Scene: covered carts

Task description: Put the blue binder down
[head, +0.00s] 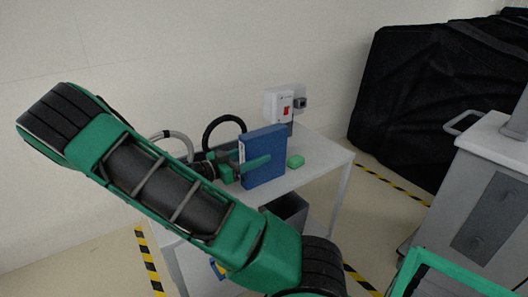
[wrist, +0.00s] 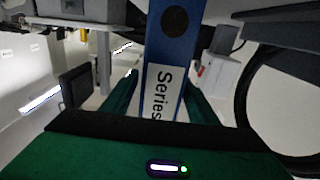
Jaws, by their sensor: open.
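The blue binder (head: 265,146) stands upright on the white table (head: 325,152). My gripper (head: 252,166) reaches it from the left, with one green finger along the binder's near side; the other finger is hidden behind it. In the wrist view the binder's spine (wrist: 176,45), with a white label reading "Series", lies between the two green fingers of my gripper (wrist: 162,95). The jaws are open around the binder. Whether either finger touches it, I cannot tell.
A small green block (head: 296,161) lies right of the binder. A white box with a red switch (head: 284,104) is behind, near a black hose (head: 222,118). A dark bin (head: 290,209) is below the tabletop. A grey cabinet (head: 485,205) and black-covered bulk (head: 425,100) stand right.

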